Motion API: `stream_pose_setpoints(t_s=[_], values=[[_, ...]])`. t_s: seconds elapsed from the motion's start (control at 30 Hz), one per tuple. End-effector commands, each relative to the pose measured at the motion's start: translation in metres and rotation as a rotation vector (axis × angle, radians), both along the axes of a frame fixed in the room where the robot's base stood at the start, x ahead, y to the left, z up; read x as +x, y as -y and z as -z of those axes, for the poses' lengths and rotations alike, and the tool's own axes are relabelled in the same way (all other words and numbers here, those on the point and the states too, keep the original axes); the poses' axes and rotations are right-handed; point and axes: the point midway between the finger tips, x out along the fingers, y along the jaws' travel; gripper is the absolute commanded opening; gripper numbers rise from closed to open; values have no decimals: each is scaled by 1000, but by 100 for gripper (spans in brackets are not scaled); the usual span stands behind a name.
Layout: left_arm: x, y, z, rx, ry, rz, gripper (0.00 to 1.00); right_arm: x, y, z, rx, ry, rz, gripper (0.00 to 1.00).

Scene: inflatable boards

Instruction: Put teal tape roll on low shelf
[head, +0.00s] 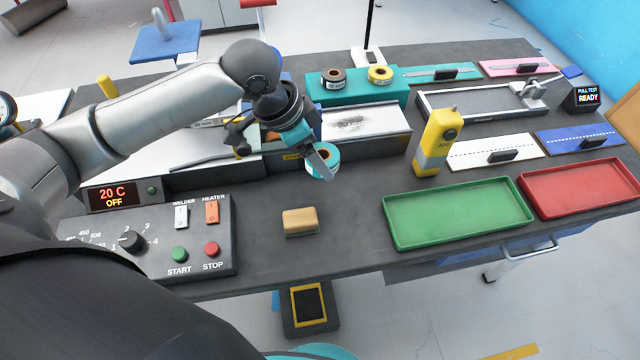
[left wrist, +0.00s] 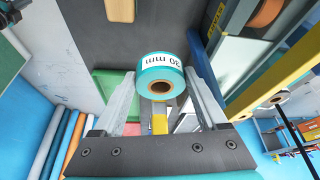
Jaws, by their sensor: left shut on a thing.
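The teal tape roll (head: 322,160) is held in my left gripper (head: 318,165), above the dark workbench in front of the white plate. My right gripper is not in view.
A yellow device (head: 435,143) stands upright right of the roll. A tan block (head: 300,221) lies in front, beside the control panel (head: 150,240). A green tray (head: 460,210) and a red tray (head: 580,188) lie at the right. Bench between block and green tray is clear.

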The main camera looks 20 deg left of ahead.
Motion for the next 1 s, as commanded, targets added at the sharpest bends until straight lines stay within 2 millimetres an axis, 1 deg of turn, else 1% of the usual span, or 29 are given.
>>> stream_pose_setpoints(t_s=[0.03, 0.1, 0.2, 0.47, 0.6, 0.7, 1.0], values=[[-1, 0, 18, 0, -3, 0, 17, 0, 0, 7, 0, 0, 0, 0], [-1, 0, 34, 0, -2, -1, 17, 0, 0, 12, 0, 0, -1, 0], [0, 0, 51, 0, -2, -1, 17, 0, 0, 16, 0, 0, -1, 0], [0, 0, 69, -1, 1, 0, 17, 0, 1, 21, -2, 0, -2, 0], [0, 0, 91, 0, -1, -1, 17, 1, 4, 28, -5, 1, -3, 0], [0, 0, 104, 0, 0, 0, 17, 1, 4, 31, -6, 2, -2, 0], [0, 0, 105, 0, 2, 1, 17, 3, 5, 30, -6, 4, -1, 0]])
